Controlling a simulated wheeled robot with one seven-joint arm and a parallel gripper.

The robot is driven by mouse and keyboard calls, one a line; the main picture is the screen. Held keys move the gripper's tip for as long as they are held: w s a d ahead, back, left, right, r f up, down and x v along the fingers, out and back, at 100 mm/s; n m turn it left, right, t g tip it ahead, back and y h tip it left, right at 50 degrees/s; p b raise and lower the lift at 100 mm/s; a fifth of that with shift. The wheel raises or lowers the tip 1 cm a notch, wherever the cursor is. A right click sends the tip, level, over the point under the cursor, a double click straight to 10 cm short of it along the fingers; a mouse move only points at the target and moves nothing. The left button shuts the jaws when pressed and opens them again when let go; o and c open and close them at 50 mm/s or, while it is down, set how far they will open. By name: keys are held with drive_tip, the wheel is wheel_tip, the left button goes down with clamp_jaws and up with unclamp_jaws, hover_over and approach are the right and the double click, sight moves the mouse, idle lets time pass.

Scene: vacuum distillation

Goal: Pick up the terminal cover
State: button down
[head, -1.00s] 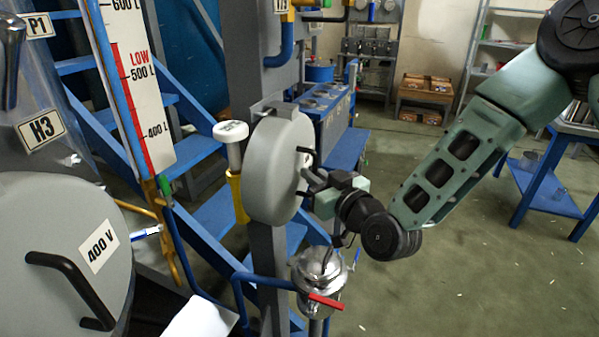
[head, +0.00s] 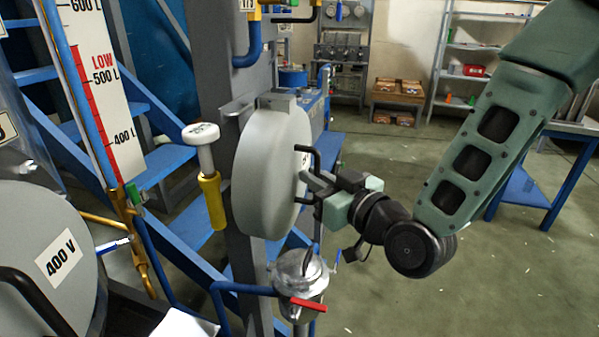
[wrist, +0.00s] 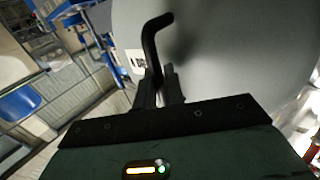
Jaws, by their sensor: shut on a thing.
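The terminal cover (head: 268,170), a thick round grey disc with a black bar handle, stands upright against the grey column in the head view. My gripper (head: 308,187) is at its right-hand face, shut on the handle. In the wrist view, the cover (wrist: 225,55) fills the upper right, and the bent black handle (wrist: 149,45) rises from between the fingers of my gripper (wrist: 159,88). A small white label shows beside the handle. I cannot tell whether the cover is clear of the column.
A grey housing marked 400 V (head: 62,262) is at the left. A white-topped yellow handle (head: 212,195) stands left of the cover. A metal vessel with a red lever (head: 308,304) is just below. Blue stairs (head: 165,160) lie behind; open floor (head: 400,300) lies right.

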drive_tip(key=shift+d+r+p, duration=0.15)
drive_tip(key=shift+r+p, duration=0.15)
drive_tip(key=shift+p, duration=0.85)
drive_tip(key=p+v, duration=0.1)
drive_tip(key=p, duration=0.3)
drive_tip(key=p+v, duration=0.2)
drive_tip(key=p, duration=0.3)
drive_tip(key=shift+s+d+r, duration=0.1)
drive_tip(key=shift+s+r, duration=0.1)
drive_tip(key=shift+s, duration=0.15)
drive_tip(key=p+v, duration=0.6)
drive_tip(key=shift+f+p, duration=0.35)
drive_tip(key=shift+f, duration=0.1)
drive_tip(key=shift+d, duration=0.15)
